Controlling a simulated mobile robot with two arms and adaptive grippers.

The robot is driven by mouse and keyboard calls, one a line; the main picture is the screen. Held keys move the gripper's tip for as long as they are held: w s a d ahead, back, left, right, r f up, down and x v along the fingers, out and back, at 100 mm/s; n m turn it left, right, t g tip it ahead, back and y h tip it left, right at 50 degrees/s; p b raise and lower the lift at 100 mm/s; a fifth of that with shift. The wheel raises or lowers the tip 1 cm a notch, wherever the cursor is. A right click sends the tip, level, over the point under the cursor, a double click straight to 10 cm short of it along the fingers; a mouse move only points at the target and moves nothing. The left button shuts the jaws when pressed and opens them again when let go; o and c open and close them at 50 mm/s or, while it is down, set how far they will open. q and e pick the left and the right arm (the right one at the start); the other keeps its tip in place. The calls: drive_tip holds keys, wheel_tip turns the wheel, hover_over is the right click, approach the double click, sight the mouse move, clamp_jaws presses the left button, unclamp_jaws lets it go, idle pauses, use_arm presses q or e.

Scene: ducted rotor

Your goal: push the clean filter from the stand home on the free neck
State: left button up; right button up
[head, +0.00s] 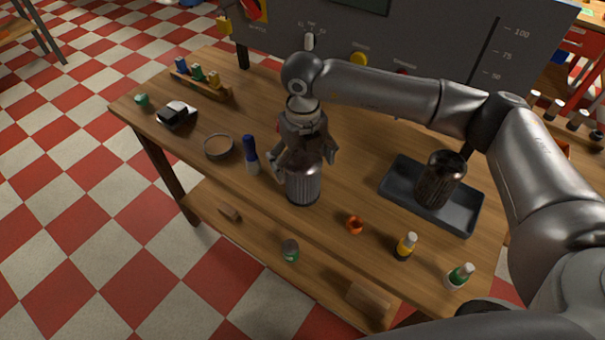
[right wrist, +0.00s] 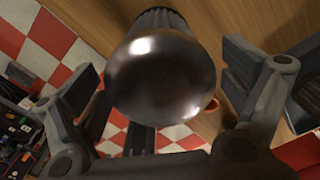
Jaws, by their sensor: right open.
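The clean filter (head: 303,188), a shiny silver can with a dark lower rim, stands upright near the table's front edge. My right gripper (head: 305,162) is above it, pointing down, with its fingers spread to either side of the can's top. In the right wrist view the filter's smooth round end (right wrist: 160,78) sits between the open fingers, with gaps visible on both sides. A stand beneath it cannot be made out. A dark, dirty-looking filter (head: 438,182) stands in a grey tray at the right. I cannot make out the free neck. My left gripper is out of view.
The grey tray (head: 395,178) lies on the wooden table (head: 340,180). A blue-capped bottle (head: 250,155) and a round bowl (head: 218,147) are close left of the filter. A grey panel (head: 440,65) stands behind.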

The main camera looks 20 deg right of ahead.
idle(0.7)
drive_tip(key=shift+c, duration=0.4)
drive_tip(key=c, duration=0.9)
drive_tip(key=shift+r, duration=0.1)
drive_tip(key=shift+r, duration=0.65)
drive_tip(key=shift+r+p, duration=1.15)
drive_tip(key=shift+r, duration=1.2)
